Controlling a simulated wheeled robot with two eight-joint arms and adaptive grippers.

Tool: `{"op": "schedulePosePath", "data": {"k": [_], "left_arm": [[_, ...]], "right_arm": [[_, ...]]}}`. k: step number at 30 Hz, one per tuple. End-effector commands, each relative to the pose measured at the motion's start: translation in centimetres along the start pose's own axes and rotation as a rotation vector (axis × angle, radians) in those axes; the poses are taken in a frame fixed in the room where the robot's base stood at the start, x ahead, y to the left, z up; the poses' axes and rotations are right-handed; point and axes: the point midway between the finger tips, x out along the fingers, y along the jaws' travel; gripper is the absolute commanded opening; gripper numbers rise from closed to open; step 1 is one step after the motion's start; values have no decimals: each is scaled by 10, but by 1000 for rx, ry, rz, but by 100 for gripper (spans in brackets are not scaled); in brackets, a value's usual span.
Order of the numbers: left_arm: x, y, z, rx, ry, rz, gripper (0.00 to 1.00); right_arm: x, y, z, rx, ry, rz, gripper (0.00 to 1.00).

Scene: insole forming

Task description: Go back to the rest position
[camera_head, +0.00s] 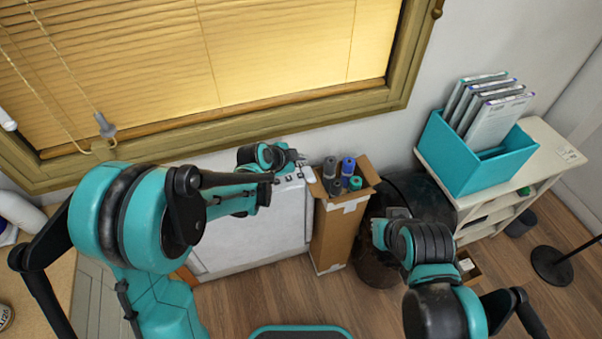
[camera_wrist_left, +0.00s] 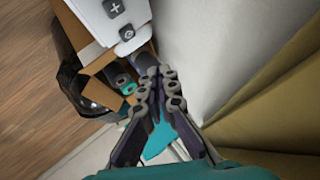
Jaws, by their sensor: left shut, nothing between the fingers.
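My left arm reaches in from the left, and its gripper (camera_head: 292,160) is over the white cabinet, near the wall below the window. In the left wrist view its two fingers (camera_wrist_left: 160,74) come together at the tips, with nothing held. My right arm comes in from the lower right. Its end (camera_head: 386,226) is in front of the dark bin, and its fingers do not show clearly.
A cardboard box (camera_head: 332,235) with several rolled or capped tubes stands beside the white cabinet (camera_head: 250,240). Right of it are a dark bin (camera_head: 415,190) and a shelf (camera_head: 545,150) bearing a teal file holder (camera_head: 465,165). A window (camera_head: 200,60) is behind. The wooden floor (camera_head: 370,310) shows in front.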

Motion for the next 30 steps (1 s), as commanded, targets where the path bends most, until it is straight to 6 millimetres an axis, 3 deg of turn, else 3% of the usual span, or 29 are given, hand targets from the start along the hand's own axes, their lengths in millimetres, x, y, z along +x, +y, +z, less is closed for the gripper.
{"op": "schedulePosePath", "data": {"k": [9, 13, 20, 24, 30], "left_arm": [[-1, 0, 0, -3, -1, 0, 0], [-20, -1, 2, -61, -21, -5, 0], [-112, 9, 18, -373, -125, -43, 0], [-169, 28, 35, -598, -193, -93, 0], [-237, 71, 65, -912, -276, -191, 0]], "right_arm": [[0, 0, 0, 0, 0, 0, 0], [0, 0, 0, 0, 0, 0, 0], [0, 0, 0, 0, 0, 0, 0], [0, 0, 0, 0, 0, 0, 0], [0, 0, 0, 0, 0, 0, 0]]}}
